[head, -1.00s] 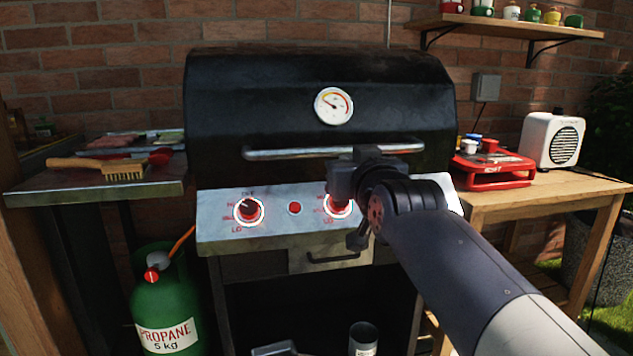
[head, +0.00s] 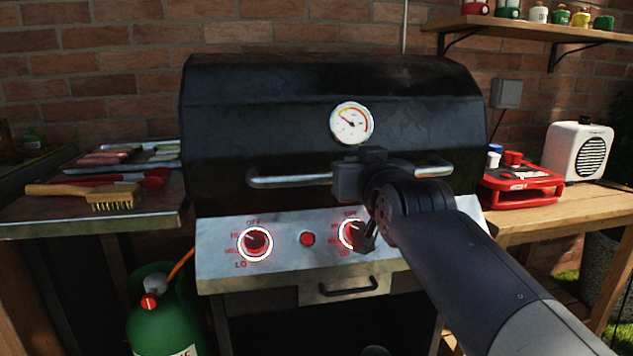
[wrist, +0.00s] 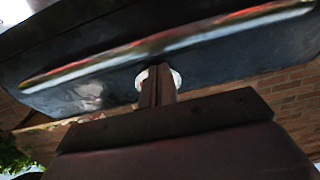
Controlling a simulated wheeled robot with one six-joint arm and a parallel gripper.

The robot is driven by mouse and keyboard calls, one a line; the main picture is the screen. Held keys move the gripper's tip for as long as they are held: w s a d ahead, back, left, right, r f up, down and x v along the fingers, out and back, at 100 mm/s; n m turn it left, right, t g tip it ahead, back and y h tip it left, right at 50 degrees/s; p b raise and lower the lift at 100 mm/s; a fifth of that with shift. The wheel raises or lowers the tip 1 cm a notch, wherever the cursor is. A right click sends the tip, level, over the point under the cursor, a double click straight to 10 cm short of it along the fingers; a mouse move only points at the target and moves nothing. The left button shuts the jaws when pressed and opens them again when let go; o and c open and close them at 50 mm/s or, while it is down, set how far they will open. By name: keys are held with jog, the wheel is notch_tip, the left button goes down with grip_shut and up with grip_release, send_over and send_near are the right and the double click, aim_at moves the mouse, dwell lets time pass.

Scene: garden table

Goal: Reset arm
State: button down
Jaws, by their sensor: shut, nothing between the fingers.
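My gripper (head: 352,178) is in front of the grill in the head view, level with the lid's handle and to the right of centre. Its fingertips are hidden there behind my own arm. In the wrist view my gripper (wrist: 158,85) is shut and empty, its two fingers together. Behind them are the white rim of the lid's gauge and the long handle (wrist: 110,62). I cannot tell the exact gap to the lid.
The closed black grill (head: 270,110) fills the middle, with its handle (head: 290,179), gauge (head: 352,123) and left knob (head: 255,242). A brush (head: 112,196) lies on the left side table. A red case (head: 520,185) and white radio (head: 578,149) stand right. A green propane tank (head: 165,315) is below left.

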jog(key=shift+f, duration=0.6)
jog(key=shift+w, duration=0.1)
jog(key=shift+f, duration=0.1)
